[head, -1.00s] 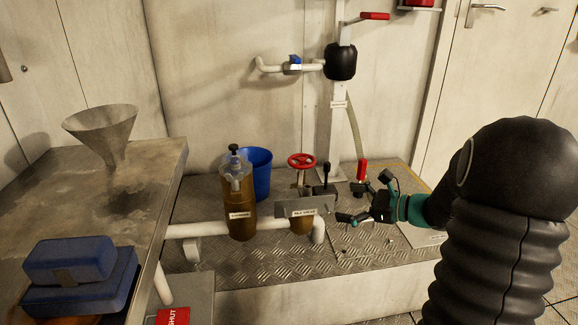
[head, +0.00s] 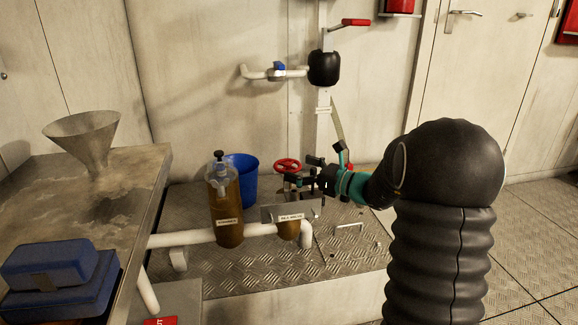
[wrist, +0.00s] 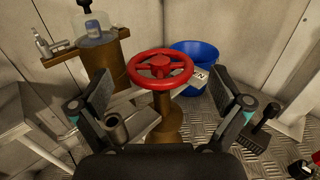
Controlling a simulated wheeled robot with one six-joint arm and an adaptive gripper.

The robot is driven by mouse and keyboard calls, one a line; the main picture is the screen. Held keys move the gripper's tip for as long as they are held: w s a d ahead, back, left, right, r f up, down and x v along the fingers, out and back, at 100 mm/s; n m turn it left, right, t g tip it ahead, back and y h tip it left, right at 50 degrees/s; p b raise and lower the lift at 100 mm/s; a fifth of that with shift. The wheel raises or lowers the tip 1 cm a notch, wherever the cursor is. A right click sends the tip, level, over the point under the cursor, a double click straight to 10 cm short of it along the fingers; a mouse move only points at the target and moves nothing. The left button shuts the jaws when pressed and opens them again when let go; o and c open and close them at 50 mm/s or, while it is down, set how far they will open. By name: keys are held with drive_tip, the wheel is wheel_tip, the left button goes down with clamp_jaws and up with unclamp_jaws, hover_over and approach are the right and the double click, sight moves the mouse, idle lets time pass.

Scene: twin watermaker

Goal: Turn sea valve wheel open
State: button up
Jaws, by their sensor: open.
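The red sea valve wheel (head: 287,165) sits on a short stem behind the plate labelled as the sea valve (head: 291,217). In the wrist view the red wheel (wrist: 160,68) is upper centre, on a brown valve body (wrist: 166,118). My gripper (head: 297,182) is just to the right of and near the wheel in the head view. In the wrist view my gripper (wrist: 165,92) is open, its two fingers spread left and right with the wheel ahead between them. The fingers appear apart from the rim. The wheel's stem is partly hidden in the head view.
A brown strainer cylinder (head: 226,205) with a clear top stands left of the valve. A blue bucket (head: 243,180) is behind it. A black lever (wrist: 262,125) stands to the right in the wrist view. A metal table (head: 110,200) holds a funnel (head: 84,138) and blue case (head: 60,275).

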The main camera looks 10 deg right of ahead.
sight(288, 164)
drive_tip(key=shift+x, duration=1.9)
drive_tip(key=shift+c, duration=0.3)
